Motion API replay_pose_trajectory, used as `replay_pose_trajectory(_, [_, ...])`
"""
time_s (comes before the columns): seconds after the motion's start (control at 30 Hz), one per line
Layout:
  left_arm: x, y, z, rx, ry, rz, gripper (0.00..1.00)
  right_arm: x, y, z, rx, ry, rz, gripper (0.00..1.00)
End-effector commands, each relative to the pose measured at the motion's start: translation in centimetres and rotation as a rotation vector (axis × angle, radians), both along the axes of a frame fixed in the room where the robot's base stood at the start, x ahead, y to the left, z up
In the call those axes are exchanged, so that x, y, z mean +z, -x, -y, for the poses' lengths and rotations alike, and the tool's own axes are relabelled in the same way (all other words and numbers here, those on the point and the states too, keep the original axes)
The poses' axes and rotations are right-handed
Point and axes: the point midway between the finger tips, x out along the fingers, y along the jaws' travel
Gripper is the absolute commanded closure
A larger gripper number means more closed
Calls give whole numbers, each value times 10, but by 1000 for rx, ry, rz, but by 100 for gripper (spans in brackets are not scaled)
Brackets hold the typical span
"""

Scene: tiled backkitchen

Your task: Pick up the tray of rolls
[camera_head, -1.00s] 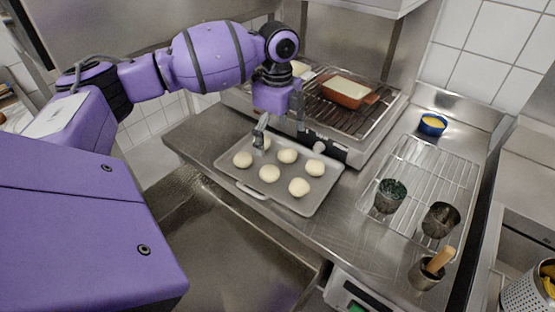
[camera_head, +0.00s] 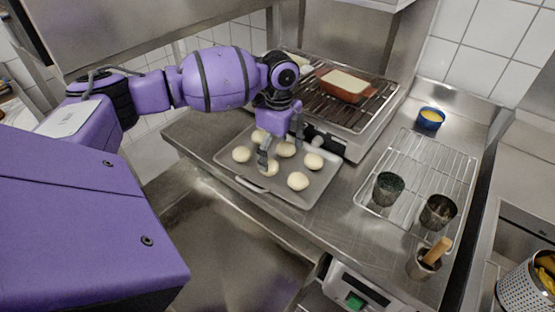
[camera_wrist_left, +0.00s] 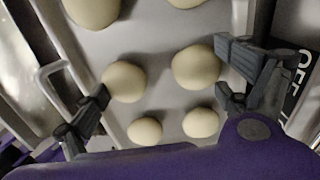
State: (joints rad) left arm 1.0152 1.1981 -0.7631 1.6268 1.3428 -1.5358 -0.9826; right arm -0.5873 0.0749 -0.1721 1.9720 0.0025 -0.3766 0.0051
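The grey tray (camera_head: 277,184) lies flat on the steel counter and bears several pale round rolls (camera_head: 298,181). A light wire handle (camera_head: 250,186) sticks out at its near left edge. My left gripper (camera_head: 281,146) is over the tray among the rolls, fingers pointing down. In the left wrist view, the tray (camera_wrist_left: 150,48) fills the middle and its handle (camera_wrist_left: 48,82) shows at left. There the left gripper (camera_wrist_left: 165,90) is open and empty, its fingers spread on either side of two rolls. Whether the fingertips touch the tray is unclear. My right gripper is out of view.
A grill (camera_head: 318,103) with a reddish-brown dish (camera_head: 347,90) stands behind the tray. To the right, a wire rack (camera_head: 412,165) holds metal cups (camera_head: 388,189); a blue bowl (camera_head: 431,119) and a mortar (camera_head: 424,264) stand around it. A scale (camera_head: 352,292) is in front.

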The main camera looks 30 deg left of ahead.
Motion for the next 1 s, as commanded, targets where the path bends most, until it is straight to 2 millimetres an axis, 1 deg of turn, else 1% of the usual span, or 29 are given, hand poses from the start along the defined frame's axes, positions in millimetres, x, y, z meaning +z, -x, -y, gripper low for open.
replay_pose_trajectory(0.03, [0, 0, 0, 0, 0, 0, 29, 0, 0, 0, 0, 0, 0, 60])
replay_pose_trajectory(0.2, [0, 0, 0, 0, 0, -1, 51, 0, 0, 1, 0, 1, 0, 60])
replay_pose_trajectory(0.23, [1, -1, 0, 0, 0, 2, 54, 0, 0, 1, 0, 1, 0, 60])
replay_pose_trajectory(0.5, [2, 1, 0, 0, 0, 2, 54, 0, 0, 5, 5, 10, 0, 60])
replay_pose_trajectory(0.67, [10, 8, -1, 0, 0, 2, 54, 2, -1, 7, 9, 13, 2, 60])
replay_pose_trajectory(0.77, [19, 17, -2, 0, -1, 3, 54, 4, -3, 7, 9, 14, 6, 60])
replay_pose_trajectory(0.87, [28, 34, -4, 0, -1, 3, 54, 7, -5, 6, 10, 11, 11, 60])
replay_pose_trajectory(1.0, [43, 63, -7, 0, -3, 3, 54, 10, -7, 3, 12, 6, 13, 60])
